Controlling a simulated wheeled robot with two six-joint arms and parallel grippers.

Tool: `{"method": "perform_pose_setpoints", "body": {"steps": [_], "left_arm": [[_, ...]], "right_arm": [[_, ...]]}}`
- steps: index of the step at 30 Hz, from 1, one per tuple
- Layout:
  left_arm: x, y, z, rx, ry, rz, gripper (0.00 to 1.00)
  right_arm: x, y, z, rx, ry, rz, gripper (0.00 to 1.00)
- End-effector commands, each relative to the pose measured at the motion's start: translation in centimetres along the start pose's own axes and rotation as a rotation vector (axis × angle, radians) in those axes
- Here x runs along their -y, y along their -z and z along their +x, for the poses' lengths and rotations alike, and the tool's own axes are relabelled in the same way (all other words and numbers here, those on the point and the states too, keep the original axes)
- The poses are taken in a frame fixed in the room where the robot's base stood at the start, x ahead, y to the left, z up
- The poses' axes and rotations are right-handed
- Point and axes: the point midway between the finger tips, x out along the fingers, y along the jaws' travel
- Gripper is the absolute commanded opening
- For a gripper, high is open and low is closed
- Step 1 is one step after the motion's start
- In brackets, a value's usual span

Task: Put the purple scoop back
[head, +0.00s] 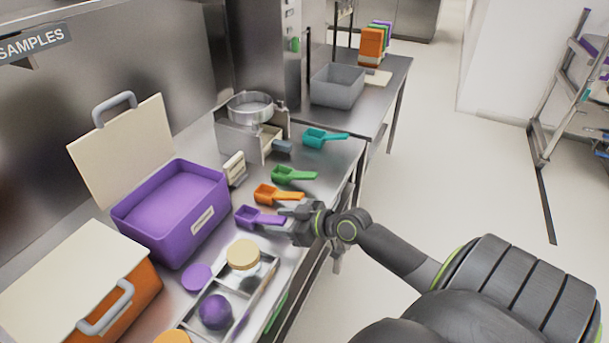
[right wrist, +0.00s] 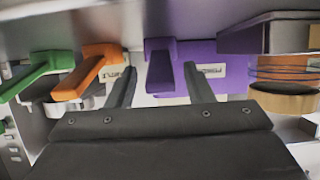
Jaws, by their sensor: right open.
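The purple scoop (head: 258,217) lies on the steel counter, at the near end of a row of scoops, with its handle toward the counter's front edge. My right gripper (head: 290,214) is at the end of that handle, open. In the right wrist view the purple scoop (right wrist: 161,68) shows its handle between the two spread fingers, with no clear grip on it. The purple bin (head: 180,222) stands behind the scoop with its lid (head: 122,150) raised and purple contents inside. The bin's front also shows in the right wrist view (right wrist: 222,58). My left gripper is not in view.
Orange (head: 272,195), green (head: 290,175) and teal (head: 322,137) scoops lie further along the counter. A divided tray (head: 232,285) with a purple ball is nearer. A lidded orange bin (head: 128,306) stands at lower left.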

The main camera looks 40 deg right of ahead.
Motion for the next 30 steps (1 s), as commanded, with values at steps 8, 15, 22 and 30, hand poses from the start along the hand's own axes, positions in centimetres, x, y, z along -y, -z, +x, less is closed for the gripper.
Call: {"method": "perform_pose_setpoints", "body": {"steps": [8,15,22,30], "left_arm": [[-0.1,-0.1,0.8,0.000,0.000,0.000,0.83],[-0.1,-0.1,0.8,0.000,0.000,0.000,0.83],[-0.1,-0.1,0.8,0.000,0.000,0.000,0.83],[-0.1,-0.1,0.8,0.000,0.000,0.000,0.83]], "right_arm": [[0.0,-0.2,-5.1,0.005,0.000,-0.004,0.47],[0.0,-0.1,-7.8,0.003,0.000,-0.003,0.47],[0.0,0.0,-8.6,0.000,0.001,0.000,0.47],[0.0,0.0,-8.7,0.000,0.001,0.001,0.47]]}}
